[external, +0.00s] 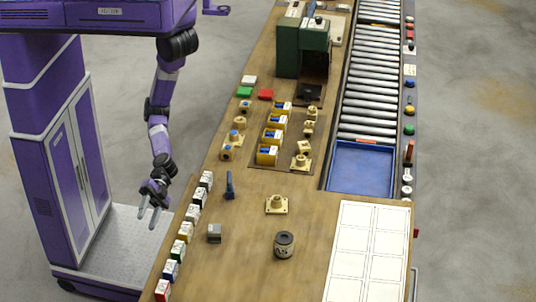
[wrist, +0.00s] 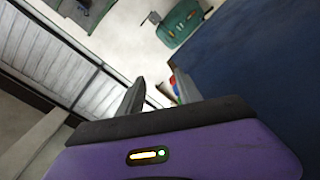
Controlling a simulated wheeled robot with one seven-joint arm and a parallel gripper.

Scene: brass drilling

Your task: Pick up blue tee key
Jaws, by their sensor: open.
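A blue tee key (external: 229,185) stands out on the wooden bench in the external view, right of the row of small boxes. My gripper (external: 148,213) hangs to the left of the bench, beyond its left edge, fingers pointing down. It is open with nothing between the fingers, and clearly apart from the tee key. In the wrist view my gripper (wrist: 160,95) shows two separated fingers. The tee key cannot be made out in the wrist view.
Small boxes (external: 186,230) line the bench's left edge. A grey block (external: 214,234), a dark cylinder (external: 284,246) and a brass flanged part (external: 277,205) stand near the key. A blue tray (external: 361,168) and a green machine (external: 289,48) are farther off. Bare wood surrounds the key.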

